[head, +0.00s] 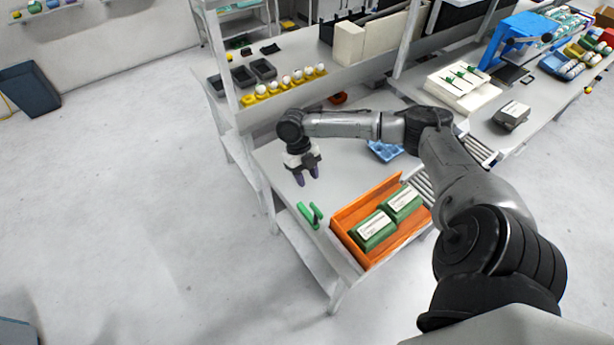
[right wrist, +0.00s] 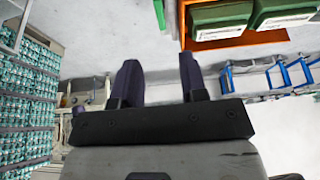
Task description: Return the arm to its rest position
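My right arm (head: 470,170) comes in from the lower right and bends back across the table. Its gripper (head: 306,178) hangs, fingers down, over the left part of the table, left of the orange crate. In the right wrist view the two dark fingers (right wrist: 158,80) stand apart with nothing between them. The orange crate (head: 345,213) holds two green cartons (head: 374,232) with white labels. It also shows at the top of the right wrist view (right wrist: 240,41). My left gripper is not in view.
A small green object (head: 311,214) lies at the table's left front edge. A blue tray (head: 384,150) is partly hidden behind my forearm. White eggs in yellow holders (head: 284,88) line the back shelf. A white tray (head: 460,88) and a dark box (head: 511,116) are at the right.

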